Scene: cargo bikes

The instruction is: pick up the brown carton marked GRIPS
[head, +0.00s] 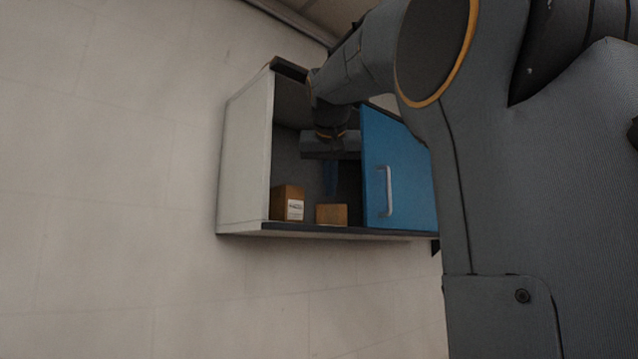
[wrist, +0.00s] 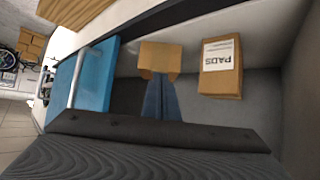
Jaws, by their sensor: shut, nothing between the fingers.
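No label reading GRIPS shows in either view. A small brown carton (head: 332,214) with no readable mark stands on the cabinet floor near its front edge; it also shows in the wrist view (wrist: 161,57). Left of it in the head view is a taller brown carton (head: 286,202) with a white label, which reads PADS in the wrist view (wrist: 221,69). My gripper (head: 330,192) is inside the cabinet, above and behind the small carton. Its blue fingers are shut and empty in the wrist view (wrist: 160,82), their tips close to the small carton; I cannot tell whether they touch.
The cabinet (head: 246,160) has a pale left side and a dark interior. A blue door (head: 398,170) with a grey handle covers its right part, close beside my arm. Boxes (wrist: 31,43) and a bike stand far off at the left of the wrist view.

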